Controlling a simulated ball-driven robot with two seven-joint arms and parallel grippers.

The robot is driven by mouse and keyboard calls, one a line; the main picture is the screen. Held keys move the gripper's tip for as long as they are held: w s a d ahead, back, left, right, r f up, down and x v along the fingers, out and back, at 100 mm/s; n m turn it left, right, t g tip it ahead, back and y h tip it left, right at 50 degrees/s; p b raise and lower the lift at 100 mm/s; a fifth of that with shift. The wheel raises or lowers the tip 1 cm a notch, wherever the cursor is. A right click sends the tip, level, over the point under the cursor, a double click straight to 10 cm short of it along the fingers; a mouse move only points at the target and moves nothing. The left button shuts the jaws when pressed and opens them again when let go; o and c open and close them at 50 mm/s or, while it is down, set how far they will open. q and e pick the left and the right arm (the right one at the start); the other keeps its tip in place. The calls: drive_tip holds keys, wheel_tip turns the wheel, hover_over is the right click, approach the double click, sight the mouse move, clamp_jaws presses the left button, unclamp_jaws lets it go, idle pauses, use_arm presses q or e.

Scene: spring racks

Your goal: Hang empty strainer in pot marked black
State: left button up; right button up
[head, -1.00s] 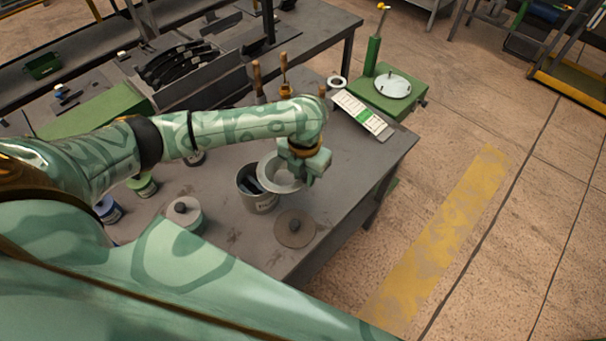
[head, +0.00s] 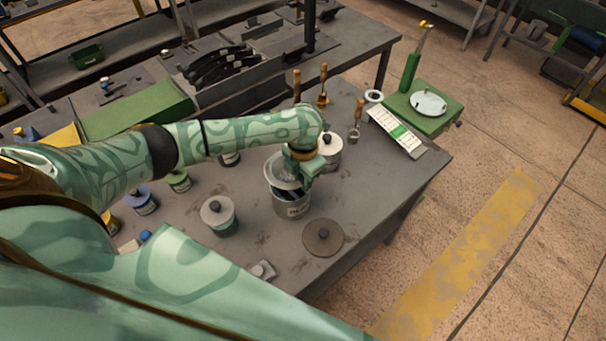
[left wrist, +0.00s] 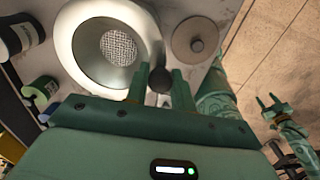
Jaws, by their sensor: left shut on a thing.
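My left gripper (head: 304,168) is shut on the strainer, a grey metal funnel (head: 272,172) with a wide rim. In the left wrist view the strainer (left wrist: 78,50) shows bare mesh with nothing in it, and a dark knob sits between the fingers (left wrist: 160,85). The strainer is over the back left of an open grey pot (head: 292,208); whether they touch I cannot tell. The pot has a label too small to read and dark contents. A flat brown lid (head: 323,237) lies in front right of it. My right gripper (left wrist: 270,104) shows with its fingers apart and empty.
A lidded pot (head: 217,212) stands left of the open pot, another (head: 330,150) behind it. Small jars (head: 142,201) stand at the left. Brushes (head: 322,85), a label card (head: 396,132) and a green scale (head: 430,105) are at the back. The bench's front right is clear.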

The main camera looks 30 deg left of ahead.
use_arm(q)
drive_tip(key=shift+f+b, duration=0.6)
drive_tip(key=shift+f, duration=0.05)
wheel_tip(320, 180, down, 5)
drive_tip(key=b, duration=0.3)
drive_tip(key=shift+r, duration=0.1)
drive_tip(key=shift+p, duration=0.45)
idle(1.0)
drive_tip(key=shift+f+b, duration=0.45)
drive_tip(key=shift+f, duration=0.2)
idle(0.4)
drive_tip(key=o, duration=1.4)
